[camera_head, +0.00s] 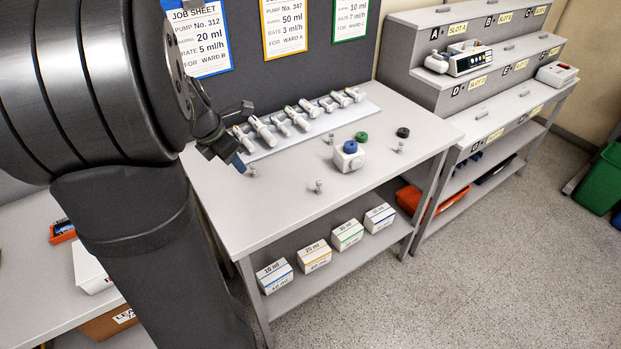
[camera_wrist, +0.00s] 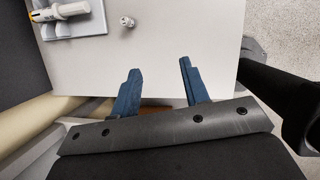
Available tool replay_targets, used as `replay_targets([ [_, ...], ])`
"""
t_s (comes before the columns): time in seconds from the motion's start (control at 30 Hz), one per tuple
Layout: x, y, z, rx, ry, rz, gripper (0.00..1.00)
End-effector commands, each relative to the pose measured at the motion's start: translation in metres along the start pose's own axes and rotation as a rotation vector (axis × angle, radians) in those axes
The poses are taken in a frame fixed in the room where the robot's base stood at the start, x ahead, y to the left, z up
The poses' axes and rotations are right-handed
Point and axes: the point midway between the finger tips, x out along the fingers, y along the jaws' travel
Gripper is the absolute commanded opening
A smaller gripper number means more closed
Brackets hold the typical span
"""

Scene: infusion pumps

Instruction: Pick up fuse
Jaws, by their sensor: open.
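Several small silver pieces that look like fuses stand apart on the light table: one near its left end (camera_head: 253,171), one near the front edge (camera_head: 319,186), one on the right (camera_head: 400,146) and one behind the white block (camera_head: 331,138). I cannot tell their details at this size. In the wrist view, one small silver piece (camera_wrist: 127,21) is on the table, ahead of and left of my fingers. My gripper (camera_wrist: 159,67) is open and empty, with blue fingers apart. In the head view my gripper (camera_head: 241,136) hangs by the table's left end.
A rack of syringes (camera_head: 330,115) lies along the table's back. A white block with a blue knob (camera_head: 348,158), a green cap (camera_head: 361,137) and a black cap (camera_head: 403,132) are on the right. Stepped shelves (camera_head: 430,57) stand right.

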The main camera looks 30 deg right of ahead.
Motion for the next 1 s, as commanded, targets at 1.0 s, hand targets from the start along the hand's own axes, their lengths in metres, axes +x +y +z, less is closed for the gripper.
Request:
replay_targets([
  [1.0,0.008,-0.099,0.172,2.706,-0.043,-0.457,0.42],
])
